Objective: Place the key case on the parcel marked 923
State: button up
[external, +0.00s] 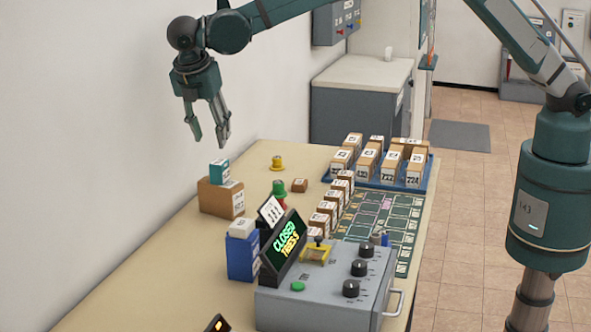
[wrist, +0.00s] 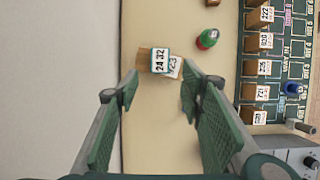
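My gripper (external: 209,138) is open and empty, hanging high above the table's left side. In the wrist view its two fingers (wrist: 160,84) are spread, with the boxes beyond their tips. A brown parcel (external: 221,199) stands at the table's left edge. It also shows in the wrist view (wrist: 143,60), with a label partly covered, of which "23" seems to show. A small teal box (external: 219,168) rests on it, and its top label reads "24 32" in the wrist view (wrist: 162,60). I cannot tell for sure which thing is the key case.
A blue bin (external: 242,262) with a white box (external: 241,228) stands nearer the camera, by the grey control box (external: 325,292). A green object (external: 279,188) and a yellow one (external: 277,163) stand behind. A blue tray (external: 410,181) holds several numbered parcels. A wall runs along the left.

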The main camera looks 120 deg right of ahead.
dwell(0.4)
jog(key=s+a+r+m+t, duration=0.4)
jog(key=s+a+r+t, duration=0.1)
jog(key=s+a+r, duration=1.65)
jog(key=s+a+r+m+t+y, duration=0.2)
jog(key=s+a+t, duration=0.1)
jog(key=s+a, duration=0.95)
jog(key=s+a+f+m, duration=0.1)
jog(key=s+a+f, duration=0.1)
jog(key=s, duration=0.3)
jog(key=s+a+f+m+t, duration=0.1)
jog(key=s+a+f, duration=0.2)
jog(key=s, duration=0.3)
jog(key=s+a+f+m+t+y, duration=0.1)
jog(key=s+a+f, duration=0.1)
jog(key=s, duration=0.4)
jog(key=shift+a+f, duration=0.35)
jog(key=shift+f, duration=0.3)
jog(key=shift+f, duration=0.1)
notch_tip(320, 180, down, 9)
jog(key=b, duration=0.9)
jog(key=shift+f+b, duration=0.2)
jog(key=shift+b, duration=0.15)
